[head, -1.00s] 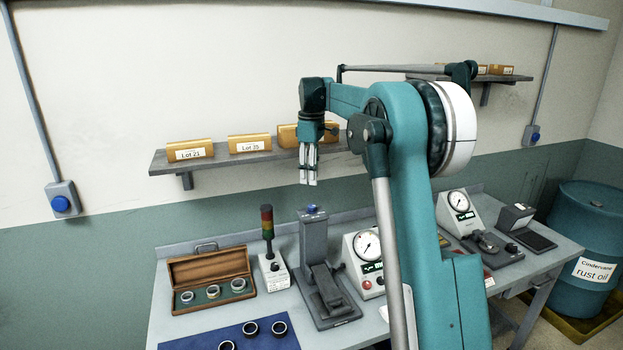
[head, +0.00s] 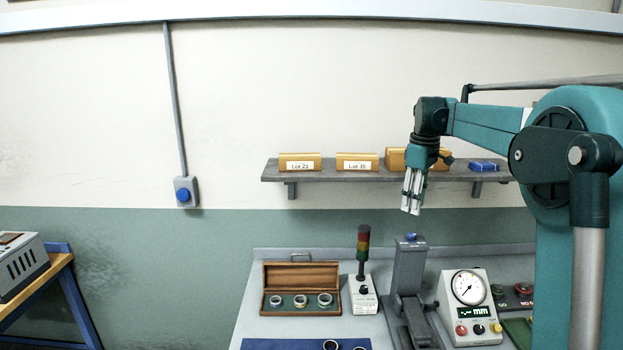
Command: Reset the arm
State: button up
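My gripper (head: 411,208) hangs from the teal arm with its pale fingers pointing down. It is in front of the wall shelf, above the grey press-like stand (head: 409,270) on the workbench. The fingers look close together, with nothing visible between them, but they are too small to tell whether they are shut. My teal arm comes in from the right side of the head view and hides the right part of the bench.
The shelf (head: 330,175) carries yellow lot boxes and a blue item (head: 484,166). On the bench are a wooden ring case (head: 274,273), a signal lamp (head: 363,242), a dial gauge (head: 468,288) and a blue mat (head: 270,344) with dark rings. Open floor lies left of the bench.

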jog(key=s+a+f+m+t+b, duration=0.15)
jog(key=s+a, duration=0.25)
jog(key=s, duration=0.9)
jog(key=s+a+f+m+t+b, duration=0.1)
jog(key=s+a+m+t+b, duration=0.2)
jog(key=s, duration=1)
jog(key=s+a+f+m+t, duration=0.1)
jog(key=s+a+f+m, duration=0.1)
jog(key=s+f, duration=0.6)
jog(key=s+a+f+m+t+b, duration=0.1)
jog(key=s+a+f+m, duration=0.2)
jog(key=s+f, duration=0.6)
jog(key=s, duration=0.6)
jog(key=shift+s+a+f, duration=0.25)
jog(key=shift+s+a, duration=0.1)
jog(key=shift+s, duration=0.05)
jog(key=shift+f+b, duration=0.15)
jog(key=shift+b, duration=0.25)
notch_tip(320, 180, down, 14)
jog(key=b, duration=1.4)
jog(key=shift+c, duration=0.8)
